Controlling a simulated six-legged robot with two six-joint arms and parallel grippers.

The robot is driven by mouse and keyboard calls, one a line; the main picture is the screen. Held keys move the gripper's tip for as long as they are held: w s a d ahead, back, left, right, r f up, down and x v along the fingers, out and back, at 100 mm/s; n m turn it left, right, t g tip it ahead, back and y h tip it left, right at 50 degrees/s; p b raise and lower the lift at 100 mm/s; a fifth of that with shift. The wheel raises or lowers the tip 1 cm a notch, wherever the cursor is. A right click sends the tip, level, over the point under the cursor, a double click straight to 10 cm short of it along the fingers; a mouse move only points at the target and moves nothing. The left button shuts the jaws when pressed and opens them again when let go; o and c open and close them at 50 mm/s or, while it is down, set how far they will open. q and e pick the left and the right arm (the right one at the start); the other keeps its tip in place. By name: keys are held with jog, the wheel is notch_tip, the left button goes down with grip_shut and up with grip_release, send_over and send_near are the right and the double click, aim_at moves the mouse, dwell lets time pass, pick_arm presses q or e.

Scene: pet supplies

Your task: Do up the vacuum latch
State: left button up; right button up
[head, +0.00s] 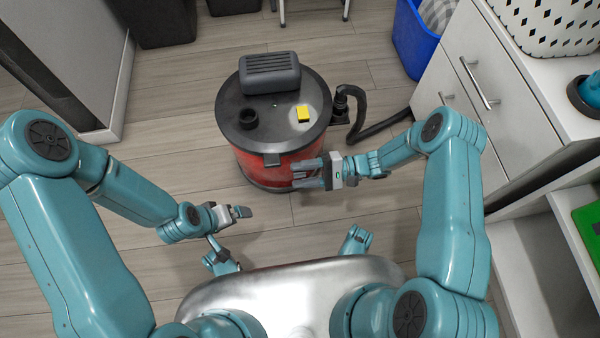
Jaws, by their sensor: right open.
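The vacuum is a red drum (245,163) with a black lid (270,135), standing upright on the floor ahead of me. A small dark latch (272,159) sits at the lid's front edge; I cannot tell whether it is done up. My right gripper (297,174) is open, its fingers pointing left. It is in front of the drum's right side, to the right of and a little below the latch. I cannot tell whether it touches the drum. My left gripper (243,212) is lower left of the vacuum, over the floor, its jaws seen too edge-on to judge.
A black hose (372,128) runs right from the vacuum to the white drawer cabinet (505,105). A blue bin (412,45) stands behind. The wooden floor left of the vacuum is clear.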

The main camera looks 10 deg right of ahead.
jog(key=shift+a, duration=0.35)
grip_shut()
jog(key=shift+w+r+m, duration=0.2)
jog(key=shift+r+m, duration=0.15)
jog(key=shift+m, duration=0.35)
jog(key=shift+w+r+m, duration=0.15)
jog(key=shift+r+m, duration=0.15)
jog(key=shift+m, duration=0.4)
grip_release()
